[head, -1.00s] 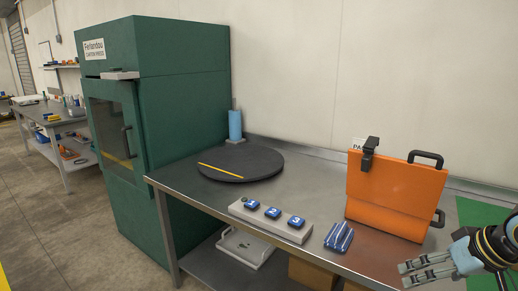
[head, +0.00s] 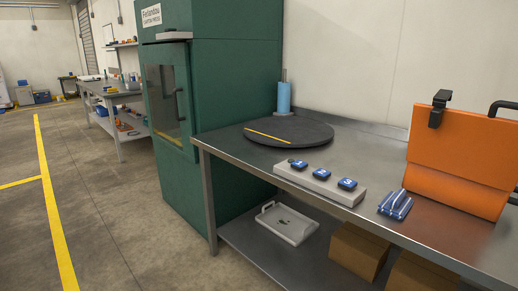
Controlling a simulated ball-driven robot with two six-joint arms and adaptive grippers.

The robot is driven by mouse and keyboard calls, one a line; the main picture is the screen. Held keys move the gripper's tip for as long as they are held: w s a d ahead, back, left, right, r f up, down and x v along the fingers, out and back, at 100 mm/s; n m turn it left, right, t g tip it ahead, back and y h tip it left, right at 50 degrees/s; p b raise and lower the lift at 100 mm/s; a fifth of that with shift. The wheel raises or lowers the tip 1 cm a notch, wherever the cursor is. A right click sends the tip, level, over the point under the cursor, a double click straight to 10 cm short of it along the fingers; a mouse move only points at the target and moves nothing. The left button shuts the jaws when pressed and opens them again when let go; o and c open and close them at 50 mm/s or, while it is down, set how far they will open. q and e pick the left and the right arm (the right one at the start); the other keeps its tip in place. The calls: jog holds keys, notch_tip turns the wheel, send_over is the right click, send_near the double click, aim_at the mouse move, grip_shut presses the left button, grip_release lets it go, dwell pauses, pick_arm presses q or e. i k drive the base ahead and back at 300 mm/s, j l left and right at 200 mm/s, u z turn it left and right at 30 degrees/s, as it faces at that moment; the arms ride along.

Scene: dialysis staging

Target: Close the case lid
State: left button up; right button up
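An orange case (head: 459,160) stands on the metal workbench at the right edge of the head view. Its orange lid panel is raised upright, with a black latch (head: 438,108) at its top left and a black handle (head: 503,107) at the top right. The right part of the case is cut off by the frame, so I cannot tell how far the lid is open. Neither of my grippers shows in this view.
The metal workbench (head: 340,212) carries a dark round turntable (head: 310,132), a grey block with numbered blue buttons (head: 319,180), a blue striped item (head: 395,204) and a blue roll (head: 284,97). A green cabinet (head: 235,90) stands left. Open floor lies further left.

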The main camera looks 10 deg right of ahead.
aim_at(480, 148)
jog(key=z, duration=1.4)
